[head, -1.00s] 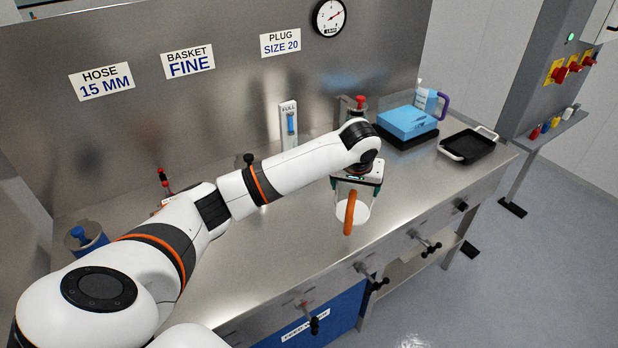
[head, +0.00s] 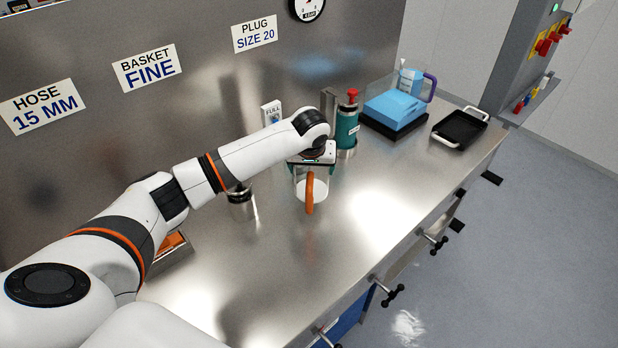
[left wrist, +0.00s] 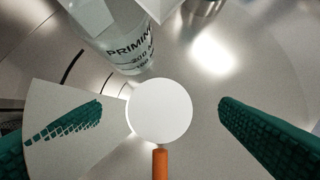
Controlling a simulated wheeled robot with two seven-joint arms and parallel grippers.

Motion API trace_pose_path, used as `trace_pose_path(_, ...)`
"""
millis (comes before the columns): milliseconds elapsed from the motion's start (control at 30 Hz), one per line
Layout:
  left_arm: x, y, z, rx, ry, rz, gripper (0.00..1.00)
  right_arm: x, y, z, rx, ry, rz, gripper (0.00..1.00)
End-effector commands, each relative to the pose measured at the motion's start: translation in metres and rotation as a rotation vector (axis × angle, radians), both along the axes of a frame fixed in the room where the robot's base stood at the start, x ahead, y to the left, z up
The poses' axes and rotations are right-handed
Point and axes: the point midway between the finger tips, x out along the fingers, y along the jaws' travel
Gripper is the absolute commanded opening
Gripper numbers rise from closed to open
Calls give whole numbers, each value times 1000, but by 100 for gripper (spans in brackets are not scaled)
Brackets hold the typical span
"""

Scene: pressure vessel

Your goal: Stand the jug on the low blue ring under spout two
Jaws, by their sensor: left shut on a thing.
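The jug (head: 299,189) is clear-walled, with a white round base and an orange handle that faces me. My left gripper (head: 311,163) is above it, shut on its body, and the jug looks upright. I cannot tell how far its base is above the bench. In the left wrist view the teal fingers (left wrist: 160,125) stand wide apart on either side of a white disc, with the orange handle (left wrist: 160,164) below. I cannot make out the low blue ring or spout two. My right gripper is not in view.
A teal cylinder with a red knob (head: 347,128) stands behind the jug. A blue box (head: 394,109) and a black tray (head: 460,130) are farther right. A clear vessel printed "PRIMING" (left wrist: 125,45) shows in the left wrist view. The steel bench (head: 370,215) is bare right of the jug.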

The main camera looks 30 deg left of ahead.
Motion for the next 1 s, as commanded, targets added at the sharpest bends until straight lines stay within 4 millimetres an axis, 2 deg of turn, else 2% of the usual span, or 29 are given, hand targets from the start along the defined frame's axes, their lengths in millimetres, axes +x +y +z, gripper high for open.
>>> trace_pose_path(167, 0, 1, -17, 0, 1, 2, 59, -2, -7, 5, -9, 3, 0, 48)
trace_pose_path(400, 0, 1, -46, 1, -1, 1, 59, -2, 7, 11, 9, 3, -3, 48)
trace_pose_path(533, 0, 1, -48, 1, -2, 1, 59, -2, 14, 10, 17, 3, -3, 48)
trace_pose_path(767, 0, 1, -51, 0, -1, 1, 59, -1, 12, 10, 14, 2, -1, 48)
trace_pose_path(800, 0, 1, -50, 0, -1, 1, 92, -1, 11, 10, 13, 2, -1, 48)
trace_pose_path(867, 0, 1, -50, 0, -1, 1, 100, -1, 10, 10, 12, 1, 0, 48)
trace_pose_path(1000, 0, 1, -50, 0, -1, 1, 100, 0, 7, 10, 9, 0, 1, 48)
